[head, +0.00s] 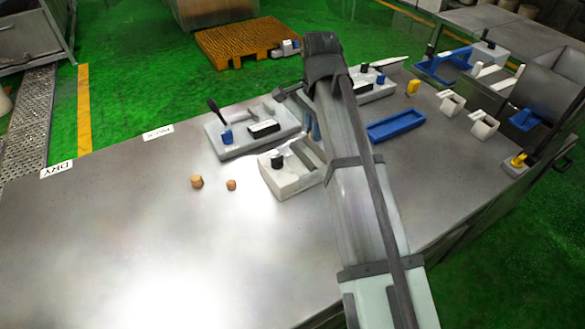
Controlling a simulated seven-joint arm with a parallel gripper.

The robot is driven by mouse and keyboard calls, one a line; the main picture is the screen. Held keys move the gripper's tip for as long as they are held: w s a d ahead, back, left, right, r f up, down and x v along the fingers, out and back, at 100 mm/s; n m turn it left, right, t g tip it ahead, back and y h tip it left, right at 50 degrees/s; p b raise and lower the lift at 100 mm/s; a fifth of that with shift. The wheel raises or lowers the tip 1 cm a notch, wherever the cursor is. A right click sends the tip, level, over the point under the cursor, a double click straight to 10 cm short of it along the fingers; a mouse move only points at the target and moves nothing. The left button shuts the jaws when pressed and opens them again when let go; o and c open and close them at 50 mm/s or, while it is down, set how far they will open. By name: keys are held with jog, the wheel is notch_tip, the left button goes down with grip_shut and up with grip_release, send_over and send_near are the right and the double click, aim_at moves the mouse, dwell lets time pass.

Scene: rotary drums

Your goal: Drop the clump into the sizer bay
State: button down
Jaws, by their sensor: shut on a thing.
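Two small brown clumps, a left one (197,182) and a smaller right one (231,185), lie apart on the bare metal table. My arm reaches up from the bottom right and bends at the top middle. My gripper (314,126) shows only in part, pointing down beside my arm, over the white fixtures. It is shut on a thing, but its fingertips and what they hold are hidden. A white block with a black knob and a slot (285,178) stands just below it. I cannot tell which fixture is the sizer bay.
A grey-white fixture with a black lever and blue part (250,133) stands behind the white block. A blue tray (396,126) and a yellow piece (413,87) lie right of my arm. Labels DRY (57,169) and another (158,132) mark the left edge. The left front table is clear.

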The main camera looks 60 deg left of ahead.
aim_at(313, 145)
jog(key=shift+f, duration=3)
jog(key=c, duration=0.9)
grip_release()
jog(key=shift+r, duration=0.1)
notch_tip(313, 145, up, 14)
jog(key=shift+f, duration=0.15)
